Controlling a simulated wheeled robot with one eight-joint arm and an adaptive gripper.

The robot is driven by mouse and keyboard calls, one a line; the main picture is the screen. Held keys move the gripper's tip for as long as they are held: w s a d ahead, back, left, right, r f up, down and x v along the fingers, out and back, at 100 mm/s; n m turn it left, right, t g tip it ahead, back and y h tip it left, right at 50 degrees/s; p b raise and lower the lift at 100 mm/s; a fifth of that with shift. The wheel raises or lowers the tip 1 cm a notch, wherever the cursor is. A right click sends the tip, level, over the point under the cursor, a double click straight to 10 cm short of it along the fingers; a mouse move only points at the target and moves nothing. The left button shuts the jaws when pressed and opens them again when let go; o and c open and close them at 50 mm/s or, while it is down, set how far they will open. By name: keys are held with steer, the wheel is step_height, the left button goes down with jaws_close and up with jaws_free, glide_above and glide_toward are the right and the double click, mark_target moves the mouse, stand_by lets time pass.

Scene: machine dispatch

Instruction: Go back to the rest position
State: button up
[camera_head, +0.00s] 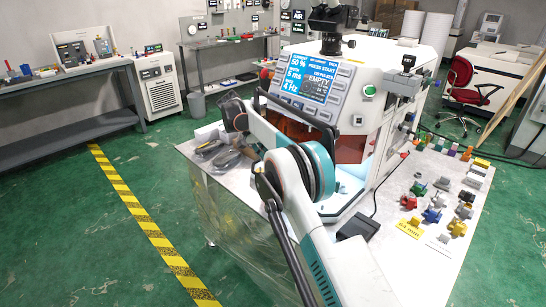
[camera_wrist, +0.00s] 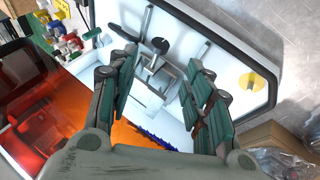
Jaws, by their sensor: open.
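My gripper (camera_wrist: 158,100) is open, its two green-padded fingers well apart in the wrist view. No object shows clamped between them. Behind the fingers are the white machine's lit interior, with a grey fixture (camera_wrist: 160,70) inside, and an orange see-through panel (camera_wrist: 85,100). In the head view my arm reaches from the bottom over the table toward the front of the white machine (camera_head: 400,85). The fingertips are hard to make out there. The machine's blue screen (camera_head: 311,80) reads "EMPTY" among other lines.
The machine stands on a light table (camera_head: 410,265). Small coloured parts (camera_head: 432,215) and a yellow label (camera_head: 409,229) lie on its right side. A dark box (camera_head: 358,227) sits near the machine. A grey workbench (camera_head: 65,75), a bin (camera_head: 197,106) and a red chair (camera_head: 470,85) stand around. Green floor is open at left.

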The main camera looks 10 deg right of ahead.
steer(key=s+d+r+n+t+y, duration=0.1)
steer(key=s+d+r+n, duration=0.1)
steer(key=s+r, duration=0.55)
steer(key=s+d+r+n+t+y, duration=0.25)
steer(key=s+r, duration=0.25)
steer(key=r, duration=0.5)
steer(key=s+d+r+n+t, duration=0.1)
steer(key=s+r, duration=0.1)
steer(key=s, duration=0.5)
steer(key=s+d+r+n, duration=0.1)
steer(key=s+r, duration=0.1)
steer(key=s, duration=0.5)
steer(key=s+f+n+t+y, duration=0.1)
steer(key=s+f, duration=0.3)
steer(key=s, duration=0.7)
steer(key=s+f+n+t+y, duration=0.1)
steer(key=s+f, duration=0.4)
steer(key=s, duration=0.6)
steer(key=shift+s+f+t+y, duration=0.15)
steer(key=shift+f+t+y, duration=0.15)
steer(key=shift+t+y, duration=0.4)
steer(key=shift+a, duration=0.1)
